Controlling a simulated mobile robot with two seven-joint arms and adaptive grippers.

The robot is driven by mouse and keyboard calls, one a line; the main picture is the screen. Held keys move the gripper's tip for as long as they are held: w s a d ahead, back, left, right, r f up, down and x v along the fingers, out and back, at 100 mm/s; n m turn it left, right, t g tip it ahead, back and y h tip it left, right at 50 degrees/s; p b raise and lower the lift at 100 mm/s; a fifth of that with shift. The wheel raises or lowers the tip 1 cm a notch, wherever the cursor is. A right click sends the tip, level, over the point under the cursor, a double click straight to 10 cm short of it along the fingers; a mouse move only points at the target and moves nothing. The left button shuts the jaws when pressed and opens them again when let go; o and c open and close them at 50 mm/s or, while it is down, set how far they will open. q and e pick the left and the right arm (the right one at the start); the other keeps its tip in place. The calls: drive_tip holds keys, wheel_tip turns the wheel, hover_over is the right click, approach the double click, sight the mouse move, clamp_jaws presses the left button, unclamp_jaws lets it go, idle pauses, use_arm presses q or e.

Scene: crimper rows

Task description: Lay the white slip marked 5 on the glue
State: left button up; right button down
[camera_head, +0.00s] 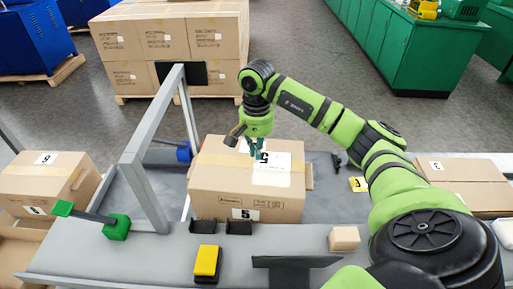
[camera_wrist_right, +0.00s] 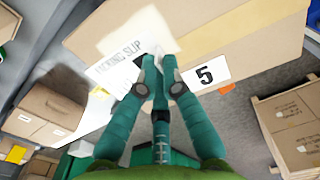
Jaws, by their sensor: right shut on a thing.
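My right gripper (camera_head: 256,146) is shut on the white slip (camera_head: 278,162), just over the top of a cardboard box (camera_head: 215,180) marked 5. In the right wrist view, my closed teal fingers (camera_wrist_right: 160,75) meet at the edge of the slip (camera_wrist_right: 120,38), which shows printed "packing slip" lettering. My left gripper is not in view.
A grey metal frame (camera_head: 145,150) rises left of the box. Small black blocks (camera_head: 238,227), a yellow-and-black item (camera_head: 207,262) and a small tan block (camera_head: 343,238) lie in front. Other boxes stand at left (camera_head: 45,178) and right (camera_head: 460,172).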

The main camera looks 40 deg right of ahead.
drive_tip(key=shift+f+b, duration=0.9)
drive_tip(key=shift+f, duration=0.5)
drive_tip(key=shift+f+b, duration=1.3)
drive_tip(key=shift+f, duration=0.3)
drive_tip(key=c, duration=1.3)
unclamp_jaws()
drive_tip(key=shift+r, duration=0.1)
wheel_tip(320, 180, up, 12)
drive_tip(key=shift+f, duration=0.1)
